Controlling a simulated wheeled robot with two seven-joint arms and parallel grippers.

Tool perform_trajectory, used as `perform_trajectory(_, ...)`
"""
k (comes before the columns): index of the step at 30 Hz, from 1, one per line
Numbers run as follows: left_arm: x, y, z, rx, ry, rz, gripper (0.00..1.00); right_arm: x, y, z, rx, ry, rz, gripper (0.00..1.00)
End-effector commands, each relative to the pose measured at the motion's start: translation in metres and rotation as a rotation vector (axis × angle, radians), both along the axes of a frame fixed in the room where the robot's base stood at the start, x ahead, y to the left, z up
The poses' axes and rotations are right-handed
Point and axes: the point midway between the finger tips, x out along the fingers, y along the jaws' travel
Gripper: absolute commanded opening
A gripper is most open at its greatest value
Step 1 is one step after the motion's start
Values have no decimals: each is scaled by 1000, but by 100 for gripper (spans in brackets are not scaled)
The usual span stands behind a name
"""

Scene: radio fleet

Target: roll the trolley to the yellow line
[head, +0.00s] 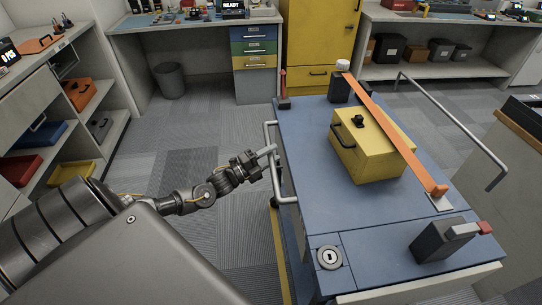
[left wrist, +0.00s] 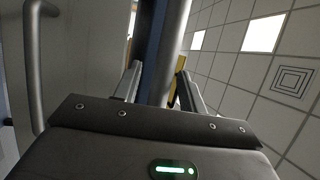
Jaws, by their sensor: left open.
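The trolley (head: 300,155) has a blue top and stands at the centre right. A grey tube handle (head: 276,190) runs along its left side. My left gripper (head: 268,155) is open at this handle. In the left wrist view, a grey bar (left wrist: 168,60) shows between the two open fingers (left wrist: 158,92); I cannot tell whether they touch it. A yellow line (head: 279,255) shows on the floor along the trolley's near left side, partly hidden by the trolley. My right gripper is not in view.
A yellow case (head: 365,155) lies on the trolley under an orange strap (head: 390,130). A grey rail (head: 455,120) is at the trolley's right. A bin (head: 170,80), a workbench and a yellow cabinet (head: 312,40) stand behind. Carpet is clear left of the trolley.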

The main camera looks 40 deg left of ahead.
Motion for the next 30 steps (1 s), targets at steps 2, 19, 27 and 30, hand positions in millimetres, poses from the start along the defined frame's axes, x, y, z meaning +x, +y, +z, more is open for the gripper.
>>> perform_trajectory(2, -2, 1, -1, 1, 0, 1, 41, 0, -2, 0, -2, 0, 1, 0)
perform_trajectory(19, -88, 34, -19, 0, 3, 1, 41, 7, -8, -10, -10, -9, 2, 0)
perform_trajectory(27, -99, 39, -19, -1, 0, -1, 41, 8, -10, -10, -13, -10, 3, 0)
perform_trajectory(30, -99, 39, -19, -1, 0, -1, 41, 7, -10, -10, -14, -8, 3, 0)
